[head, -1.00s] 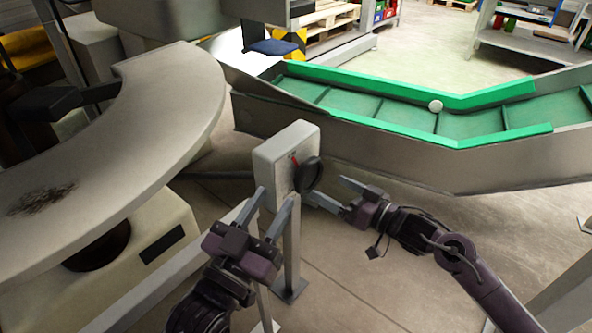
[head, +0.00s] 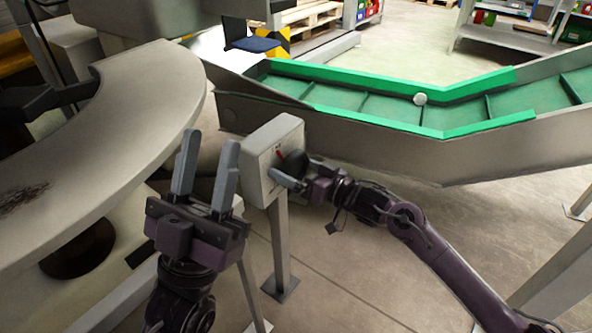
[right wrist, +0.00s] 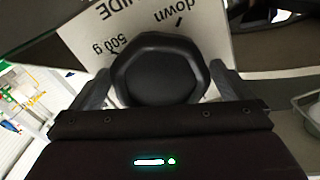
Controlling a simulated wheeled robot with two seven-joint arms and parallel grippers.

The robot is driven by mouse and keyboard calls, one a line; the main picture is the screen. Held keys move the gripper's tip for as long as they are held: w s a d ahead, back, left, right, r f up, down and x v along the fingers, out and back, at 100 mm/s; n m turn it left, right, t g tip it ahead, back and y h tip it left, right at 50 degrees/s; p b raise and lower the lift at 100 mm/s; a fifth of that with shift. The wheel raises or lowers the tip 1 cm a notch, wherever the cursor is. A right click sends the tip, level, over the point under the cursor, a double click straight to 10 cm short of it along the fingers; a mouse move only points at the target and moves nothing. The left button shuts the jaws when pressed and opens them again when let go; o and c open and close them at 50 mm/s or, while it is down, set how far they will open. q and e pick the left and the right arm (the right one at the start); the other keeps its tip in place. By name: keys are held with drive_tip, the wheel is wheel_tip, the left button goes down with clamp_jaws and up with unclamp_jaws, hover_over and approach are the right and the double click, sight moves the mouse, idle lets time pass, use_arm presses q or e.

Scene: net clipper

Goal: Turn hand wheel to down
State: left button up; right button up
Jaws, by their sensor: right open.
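The black hand wheel (head: 294,160) sits on the front of a pale grey box (head: 258,165) on a post. A red mark shows on the box beside it. In the right wrist view the wheel (right wrist: 158,72) is between the fingers of my open right gripper (right wrist: 160,88), one finger on each side. I cannot tell whether they touch it. Behind it the panel reads "down" and "500 g", upside down. In the head view my right gripper (head: 290,175) partly covers the wheel. My left gripper (head: 205,165) is open and empty, left of the box.
A green conveyor (head: 390,108) with a pale round object (head: 420,99) runs behind the box. A large curved grey machine surface (head: 130,135) fills the left. The floor (head: 390,240) right of the post is largely clear, except for my right arm.

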drive_tip(key=shift+c, duration=0.3)
drive_tip(key=c, duration=0.8)
